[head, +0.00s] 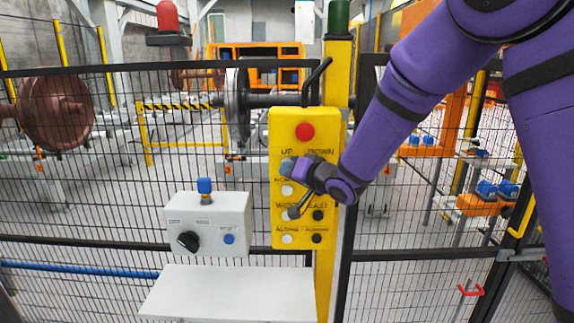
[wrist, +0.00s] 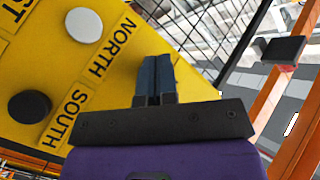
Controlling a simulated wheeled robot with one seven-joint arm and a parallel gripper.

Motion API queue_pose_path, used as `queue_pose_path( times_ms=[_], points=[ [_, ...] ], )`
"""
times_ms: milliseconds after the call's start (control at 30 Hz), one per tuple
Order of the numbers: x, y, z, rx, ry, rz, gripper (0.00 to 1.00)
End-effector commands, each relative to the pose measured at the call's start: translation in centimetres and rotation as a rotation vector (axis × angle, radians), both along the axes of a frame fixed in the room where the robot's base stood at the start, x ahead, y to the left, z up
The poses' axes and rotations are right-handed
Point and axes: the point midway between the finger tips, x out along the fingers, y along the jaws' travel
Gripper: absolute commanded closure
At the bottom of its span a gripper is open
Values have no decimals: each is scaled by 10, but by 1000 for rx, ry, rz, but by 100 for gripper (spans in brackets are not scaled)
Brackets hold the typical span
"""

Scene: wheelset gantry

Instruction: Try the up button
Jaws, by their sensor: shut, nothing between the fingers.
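The yellow pendant box (head: 282,125) hangs on a yellow post, with a red button (head: 305,131) at its top and labelled rows below. The UP label (head: 287,152) shows just above my gripper (head: 287,166), whose shut, empty fingertips lie over the spot beneath that label. The up button itself is hidden, and I cannot tell whether the fingers touch it. In the wrist view my shut blue-grey fingers (wrist: 155,68) are in front of the yellow face, beside the NORTH label. The white north button (wrist: 83,25) and the black south button (wrist: 29,106) show clear of the fingers.
A grey control box (head: 208,222) with a blue-topped switch, black knob and blue button stands left of the pendant, above a white shelf (head: 230,293). A black mesh fence (head: 100,210) runs behind. Beyond it are a wheelset (head: 237,105) and orange frames (head: 255,60).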

Motion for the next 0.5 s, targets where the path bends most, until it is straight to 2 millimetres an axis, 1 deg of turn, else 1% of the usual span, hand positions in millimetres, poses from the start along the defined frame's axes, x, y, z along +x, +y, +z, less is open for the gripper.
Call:
queue_pose_path(
  times_ms=[200,500],
  points=[
    [-10,1,0,-1,0,2,100],
    [-11,1,0,-1,0,2,100]
  ],
)
